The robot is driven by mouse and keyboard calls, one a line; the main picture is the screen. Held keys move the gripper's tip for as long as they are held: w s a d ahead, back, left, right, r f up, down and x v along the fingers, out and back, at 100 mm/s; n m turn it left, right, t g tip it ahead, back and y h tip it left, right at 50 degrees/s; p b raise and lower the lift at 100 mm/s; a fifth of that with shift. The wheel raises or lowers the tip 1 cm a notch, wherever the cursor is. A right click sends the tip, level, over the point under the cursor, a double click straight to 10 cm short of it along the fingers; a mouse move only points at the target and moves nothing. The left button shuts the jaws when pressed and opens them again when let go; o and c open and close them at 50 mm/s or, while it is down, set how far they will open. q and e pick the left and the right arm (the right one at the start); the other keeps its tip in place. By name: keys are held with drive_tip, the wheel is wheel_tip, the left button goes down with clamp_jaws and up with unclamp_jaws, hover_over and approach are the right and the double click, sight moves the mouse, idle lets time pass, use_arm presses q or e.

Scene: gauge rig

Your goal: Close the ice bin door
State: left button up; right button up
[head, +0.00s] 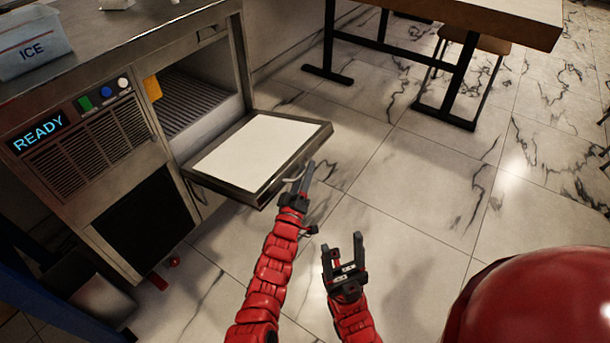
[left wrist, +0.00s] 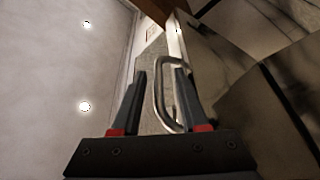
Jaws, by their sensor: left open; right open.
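The ice bin door (head: 250,155) hangs open, folded down about level in front of the bin opening (head: 190,95). Its curved metal handle (left wrist: 161,85) is on the outer edge. My left gripper (head: 302,180) is open at that edge, beside the handle. In the left wrist view, the handle shows between the two spread fingers (left wrist: 160,90); I cannot tell whether they touch it. My right gripper (head: 342,248) is open and empty over the floor, to the right of and nearer than the left one.
The ice machine (head: 95,140) has a lit READY display (head: 38,133) and buttons. An ICE tub (head: 32,45) stands on its top at the left. A table (head: 480,15) and stool (head: 470,45) stand at the back. The marble floor (head: 410,170) right of the door is clear.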

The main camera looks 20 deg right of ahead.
use_arm(q)
clamp_jaws()
drive_tip(key=shift+r, duration=0.1)
idle(1.4)
